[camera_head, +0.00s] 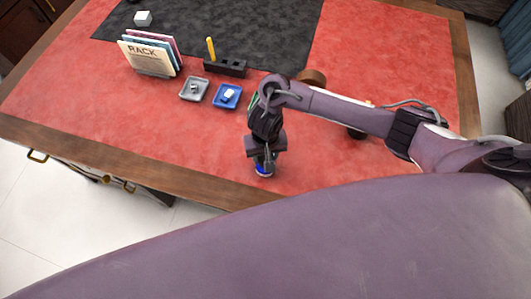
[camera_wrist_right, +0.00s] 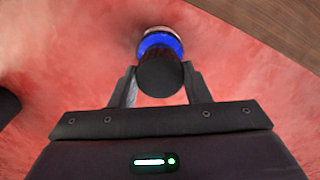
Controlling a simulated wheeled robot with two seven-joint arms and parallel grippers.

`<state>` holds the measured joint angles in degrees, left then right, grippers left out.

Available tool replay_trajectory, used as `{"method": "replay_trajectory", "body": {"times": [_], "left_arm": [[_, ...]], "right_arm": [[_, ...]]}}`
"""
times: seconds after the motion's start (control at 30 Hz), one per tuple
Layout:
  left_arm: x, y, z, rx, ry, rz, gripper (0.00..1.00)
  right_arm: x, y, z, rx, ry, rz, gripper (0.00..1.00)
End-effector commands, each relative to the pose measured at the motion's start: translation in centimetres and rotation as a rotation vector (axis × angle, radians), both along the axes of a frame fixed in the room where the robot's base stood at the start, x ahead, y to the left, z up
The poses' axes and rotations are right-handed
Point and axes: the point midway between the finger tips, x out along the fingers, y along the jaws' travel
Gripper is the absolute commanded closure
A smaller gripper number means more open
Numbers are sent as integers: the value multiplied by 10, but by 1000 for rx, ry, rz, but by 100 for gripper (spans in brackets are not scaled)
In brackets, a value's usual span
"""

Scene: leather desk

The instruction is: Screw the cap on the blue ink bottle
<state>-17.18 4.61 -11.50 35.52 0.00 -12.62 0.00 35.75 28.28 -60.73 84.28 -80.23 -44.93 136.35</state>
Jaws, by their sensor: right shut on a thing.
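The blue ink bottle (camera_head: 264,170) stands on the red leather near the desk's front edge, mostly covered by my right gripper in the head view. In the right wrist view the blue bottle (camera_wrist_right: 161,40) shows beyond a black round cap (camera_wrist_right: 160,77). My right gripper (camera_wrist_right: 160,84) is shut on the black cap, one finger on each side of it. The cap lines up with the bottle's top; I cannot tell whether it is threaded on. My right gripper (camera_head: 264,157) points down over the bottle in the head view. My left gripper is not in view.
A grey tray (camera_head: 186,96) and a blue tray (camera_head: 235,104) each hold a small item. Behind them stand a black holder (camera_head: 225,68) with a yellow stick and a rack of booklets (camera_head: 150,58). A brown round object (camera_head: 313,76) is partly behind my right arm. The left front is clear.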

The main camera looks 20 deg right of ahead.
Motion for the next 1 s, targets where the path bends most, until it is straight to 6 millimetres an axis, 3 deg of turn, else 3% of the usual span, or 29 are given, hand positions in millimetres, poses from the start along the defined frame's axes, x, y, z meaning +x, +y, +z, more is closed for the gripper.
{"method": "replay_trajectory", "body": {"times": [1.0], "left_arm": [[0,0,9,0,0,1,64]], "right_arm": [[0,0,2,-1,0,0,78]]}}
